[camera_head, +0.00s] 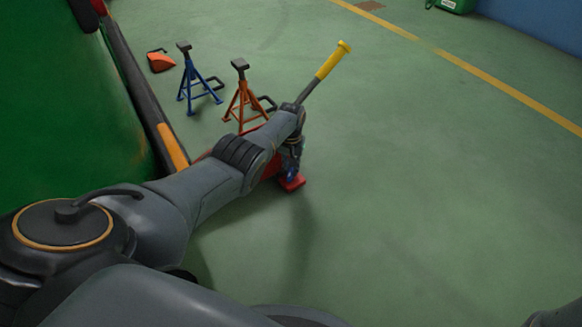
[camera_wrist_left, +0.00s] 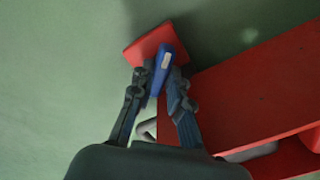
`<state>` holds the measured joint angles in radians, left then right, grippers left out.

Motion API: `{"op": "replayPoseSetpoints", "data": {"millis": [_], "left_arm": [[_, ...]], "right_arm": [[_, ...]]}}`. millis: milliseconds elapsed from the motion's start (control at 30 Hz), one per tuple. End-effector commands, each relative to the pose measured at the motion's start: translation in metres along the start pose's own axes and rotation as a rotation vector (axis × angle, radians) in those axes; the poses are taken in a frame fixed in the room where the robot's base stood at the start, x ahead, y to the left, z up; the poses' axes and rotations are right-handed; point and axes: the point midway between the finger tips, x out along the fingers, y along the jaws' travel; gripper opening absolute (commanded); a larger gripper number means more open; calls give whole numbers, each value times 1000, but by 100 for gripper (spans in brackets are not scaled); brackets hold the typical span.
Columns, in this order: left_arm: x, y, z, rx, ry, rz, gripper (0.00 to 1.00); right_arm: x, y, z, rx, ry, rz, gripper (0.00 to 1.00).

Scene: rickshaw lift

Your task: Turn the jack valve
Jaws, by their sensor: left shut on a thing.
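The jack is red and sits low on the floor; its red end (camera_head: 292,184) shows past my left arm in the head view. Its red body (camera_wrist_left: 255,85) fills the right of the left wrist view, with a red plate (camera_wrist_left: 146,43) at the top. A blue valve lever (camera_wrist_left: 163,68) with a pale patch stands between the fingers of my left gripper (camera_wrist_left: 158,84), which is shut on it. In the head view my left gripper (camera_head: 292,168) is small and partly hidden by its own arm. My right gripper is out of view.
The jack's yellow-ended handle (camera_head: 333,59) slants up beyond my left forearm. An orange stand (camera_head: 241,98) and a blue stand (camera_head: 190,80) are on the floor behind. A green vehicle body (camera_head: 65,95) rises at the left. The floor on the right is clear.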

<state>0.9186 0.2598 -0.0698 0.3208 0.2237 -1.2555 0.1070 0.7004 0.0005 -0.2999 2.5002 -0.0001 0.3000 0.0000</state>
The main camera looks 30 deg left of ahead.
Motion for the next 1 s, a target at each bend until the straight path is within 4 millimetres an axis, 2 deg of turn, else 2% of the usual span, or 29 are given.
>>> {"op": "replayPoseSetpoints", "data": {"millis": [600, 1000], "left_arm": [[0, 0, 0, 545, 0, 0, 0], [0, 0, 0, 725, 0, 0, 0]], "right_arm": [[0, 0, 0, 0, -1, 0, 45], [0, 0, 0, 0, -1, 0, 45]]}}
